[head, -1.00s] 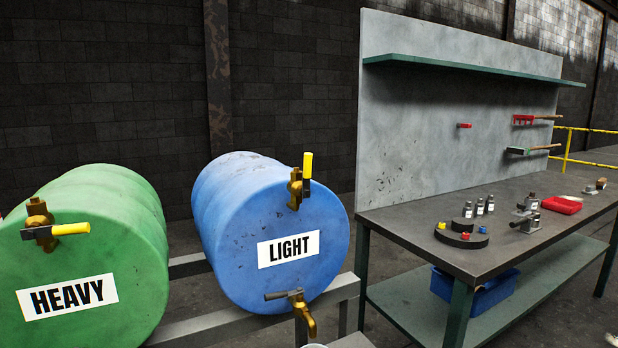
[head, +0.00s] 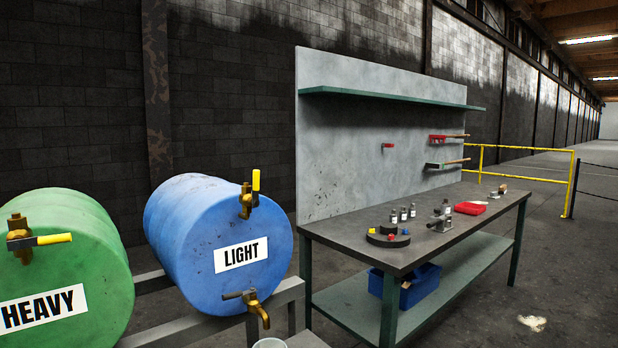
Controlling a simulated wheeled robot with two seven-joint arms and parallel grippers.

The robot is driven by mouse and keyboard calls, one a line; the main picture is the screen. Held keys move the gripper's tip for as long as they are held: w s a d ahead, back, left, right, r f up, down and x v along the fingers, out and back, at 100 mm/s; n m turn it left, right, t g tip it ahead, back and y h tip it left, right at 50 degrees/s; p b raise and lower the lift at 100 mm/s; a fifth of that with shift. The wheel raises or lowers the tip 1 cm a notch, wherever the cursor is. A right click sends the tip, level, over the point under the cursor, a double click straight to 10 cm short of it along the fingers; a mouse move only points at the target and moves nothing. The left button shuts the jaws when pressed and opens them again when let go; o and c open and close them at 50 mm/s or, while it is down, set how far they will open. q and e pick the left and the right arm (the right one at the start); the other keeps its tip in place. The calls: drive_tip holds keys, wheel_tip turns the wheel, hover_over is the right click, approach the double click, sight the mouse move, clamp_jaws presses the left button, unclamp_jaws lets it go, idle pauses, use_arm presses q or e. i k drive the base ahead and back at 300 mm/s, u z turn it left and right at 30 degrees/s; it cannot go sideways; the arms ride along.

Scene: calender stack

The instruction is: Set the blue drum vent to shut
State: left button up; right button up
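The blue drum (head: 195,245), labelled LIGHT, lies on its side on a grey rack in the head view, left of centre. Its vent (head: 246,200) is a brass valve near the top right of the drum's face. The vent's yellow-tipped handle (head: 256,181) points straight up. A brass tap (head: 257,306) with a dark lever sits at the bottom of the same face. Neither of my grippers shows in the head view.
A green drum (head: 85,260) labelled HEAVY lies to the left, its valve's yellow handle (head: 54,239) lying about level. A pale container (head: 270,343) stands below the blue drum's tap. A workbench (head: 345,233) with small parts stands right. Open floor (head: 560,250) lies farther right.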

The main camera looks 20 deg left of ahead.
sight(256, 187)
drive_tip(key=z, duration=0.25)
drive_tip(key=i, duration=0.85)
drive_tip(key=u, duration=1.6)
